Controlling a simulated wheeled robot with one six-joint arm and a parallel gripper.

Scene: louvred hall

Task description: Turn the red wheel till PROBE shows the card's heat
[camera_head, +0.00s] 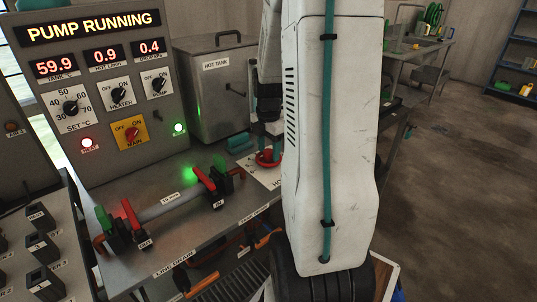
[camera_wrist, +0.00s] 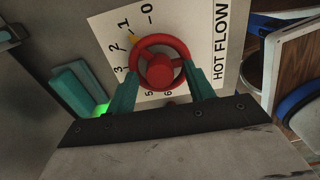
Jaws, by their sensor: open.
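The red wheel (camera_wrist: 161,66) sits on a white plate (camera_wrist: 108,28) marked HOT FLOW with a number scale. A yellow mark at its rim lies near the 1 and 2. My gripper (camera_wrist: 160,77) has its two teal fingers apart, one on each side of the wheel; I cannot tell whether they touch it. In the head view the wheel (camera_head: 268,158) shows partly, beside my arm. No PROBE display and no heat card can be made out in either view.
A panel (camera_head: 60,135) reads PUMP RUNNING, with tank 59.9, then 0.9 and 0.4. The HOT TANK (camera_head: 215,95) stands behind the wheel. A pipe with red-handled valves (camera_head: 205,180) runs across the bench front. Teal blocks (camera_wrist: 80,88) lie close left of the wheel.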

